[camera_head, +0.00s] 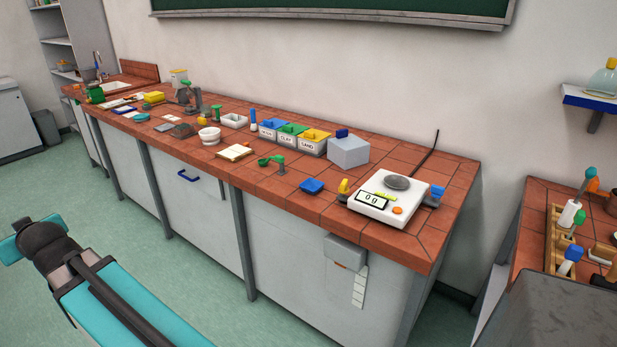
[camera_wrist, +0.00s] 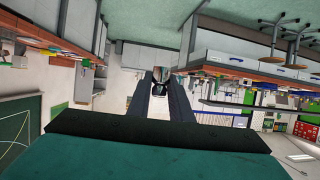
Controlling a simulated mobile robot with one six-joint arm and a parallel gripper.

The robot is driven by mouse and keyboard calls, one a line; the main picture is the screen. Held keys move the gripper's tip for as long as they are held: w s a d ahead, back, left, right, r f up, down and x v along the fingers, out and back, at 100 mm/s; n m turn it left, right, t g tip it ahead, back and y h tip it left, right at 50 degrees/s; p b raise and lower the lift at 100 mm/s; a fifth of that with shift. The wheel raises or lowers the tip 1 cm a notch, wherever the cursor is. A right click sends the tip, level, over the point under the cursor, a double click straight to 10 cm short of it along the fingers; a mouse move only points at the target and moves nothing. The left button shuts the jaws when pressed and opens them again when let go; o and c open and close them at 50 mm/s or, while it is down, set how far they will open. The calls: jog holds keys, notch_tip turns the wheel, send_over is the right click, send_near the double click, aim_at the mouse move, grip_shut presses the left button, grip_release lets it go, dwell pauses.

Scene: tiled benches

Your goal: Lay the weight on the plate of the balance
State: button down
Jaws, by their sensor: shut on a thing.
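The white balance (camera_head: 372,210) stands near the right end of the tiled bench. Its round dark grey plate (camera_head: 398,183) is bare, and its display appears to read zeros. In the wrist view, my gripper (camera_wrist: 161,78) is shut on a small shiny grey and dark thing (camera_wrist: 160,73), which looks like the weight. It is held between the fingertips, clear of any surface. Its exact shape is too small to tell. My gripper does not show in the head view; only a teal and dark part of my arm shows at the lower left.
A grey box (camera_head: 349,152) with a blue knob stands behind the balance. A blue item (camera_head: 312,186) and a yellow-topped item (camera_head: 344,188) lie left of it. Labelled bins (camera_head: 313,146) stand farther left. Another bench (camera_head: 525,235) is at the right. The floor before the bench is clear.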

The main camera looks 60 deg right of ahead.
jog(key=s+d+f+m+g+h, duration=0.1)
jog(key=s+d+m+g+h, duration=0.3)
jog(key=d, duration=0.9)
jog(key=s+d+f+m+t+h, duration=0.1)
jog(key=s+d+m+h, duration=0.1)
jog(key=s+d, duration=0.8)
jog(key=s+d+f+m+g+h, duration=0.1)
jog(key=s+d+m+g+h, duration=0.15)
jog(key=d, duration=1.35)
jog(key=s+d+m+g+h+b, duration=0.15)
jog(key=s+d+m+g, duration=0.25)
jog(key=s+d, duration=0.85)
jog(key=s+d+m+g+h+p, duration=0.15)
jog(key=s+d+m+g, duration=0.3)
jog(key=s+d, duration=0.8)
jog(key=s+m+g, duration=0.1)
jog(key=s, duration=0.7)
jog(key=s+m+g+b, duration=0.1)
jog(key=s+m+g, duration=0.1)
jog(key=s, duration=0.7)
jog(key=s+d+m+g, duration=0.1)
jog(key=s+m+g, duration=0.1)
jog(key=s, duration=0.6)
jog(key=shift+s+r, duration=0.1)
jog(key=shift+s, duration=0.15)
jog(key=p, duration=0.4)
send_over(396, 181)
jog(key=shift+f, duration=0.7)
jog(key=shift+y, duration=0.25)
